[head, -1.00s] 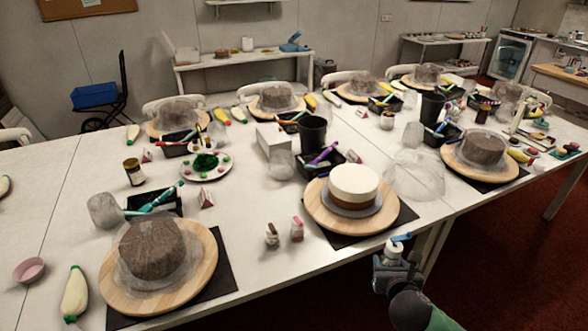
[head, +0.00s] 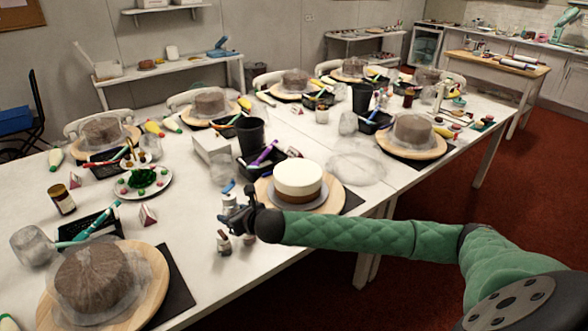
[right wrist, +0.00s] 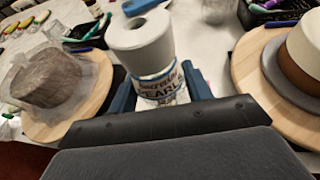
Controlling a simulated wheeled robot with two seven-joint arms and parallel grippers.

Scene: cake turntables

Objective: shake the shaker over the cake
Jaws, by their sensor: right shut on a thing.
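The shaker (right wrist: 145,55) is a white bottle with a grey cap and a printed "pearls" label, and it shows in the right wrist view. My right gripper (right wrist: 158,92) is shut on it, with a blue finger on each side. In the head view the gripper (head: 234,203) is left of the cake, near the table's front edge, and the shaker is mostly hidden. The cake (head: 298,178), white on top and brown below, stands on a round wooden turntable (head: 334,195). It also shows at the right of the right wrist view (right wrist: 307,60). My left gripper is out of view.
Two small bottles (head: 223,241) stand just below my gripper in the head view. A wrapped brown cake on a turntable (head: 151,284) is at front left. A black cup (head: 250,135) and a white box (head: 211,149) stand behind. Clear plastic wrap (head: 356,168) lies right of the cake.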

